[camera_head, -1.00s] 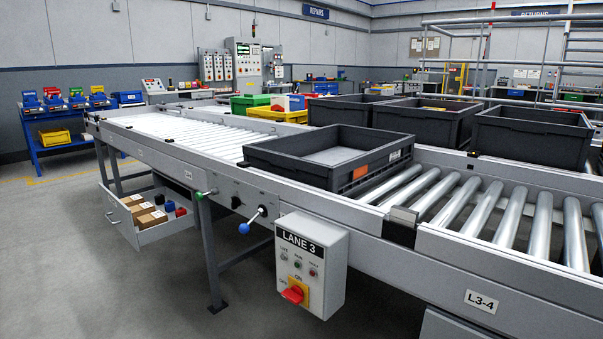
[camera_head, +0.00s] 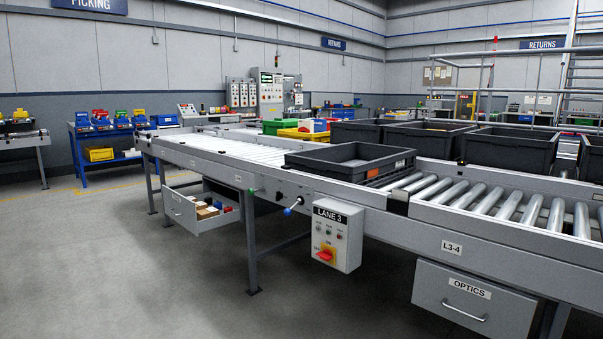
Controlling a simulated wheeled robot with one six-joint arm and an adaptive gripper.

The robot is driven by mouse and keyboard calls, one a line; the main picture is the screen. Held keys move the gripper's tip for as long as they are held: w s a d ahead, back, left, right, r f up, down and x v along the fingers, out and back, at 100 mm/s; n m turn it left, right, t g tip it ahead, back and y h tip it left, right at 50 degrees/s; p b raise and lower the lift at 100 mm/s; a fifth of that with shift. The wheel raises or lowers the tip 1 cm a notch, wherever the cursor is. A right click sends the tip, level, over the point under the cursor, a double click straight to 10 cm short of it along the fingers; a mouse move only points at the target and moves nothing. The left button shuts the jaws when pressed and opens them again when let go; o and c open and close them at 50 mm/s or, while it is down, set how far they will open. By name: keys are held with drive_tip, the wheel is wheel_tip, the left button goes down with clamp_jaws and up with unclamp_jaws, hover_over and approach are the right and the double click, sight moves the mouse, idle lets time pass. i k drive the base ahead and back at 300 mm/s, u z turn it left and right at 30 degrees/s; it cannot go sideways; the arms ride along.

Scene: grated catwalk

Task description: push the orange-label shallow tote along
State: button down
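The shallow dark grey tote (camera_head: 349,161) with an orange label (camera_head: 400,164) on its side sits on the roller conveyor (camera_head: 228,151), near the middle of its length. It looks empty. The orange label faces the near right, towards the bare rollers (camera_head: 477,196). My gripper does not show in the head view, and nothing of mine is seen touching the tote.
Several deeper dark totes (camera_head: 508,149) stand in a row behind the conveyor. An open drawer (camera_head: 203,212) hangs below, left. A shut OPTICS drawer (camera_head: 473,303) is at right. Floor (camera_head: 120,270) is clear front left.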

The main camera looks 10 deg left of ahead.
sight(363, 164)
drive_tip(key=u, duration=0.6)
drive_tip(key=i, duration=0.75)
drive_tip(key=u, duration=0.65)
drive_tip(key=i, duration=0.85)
drive_tip(key=z, duration=0.15)
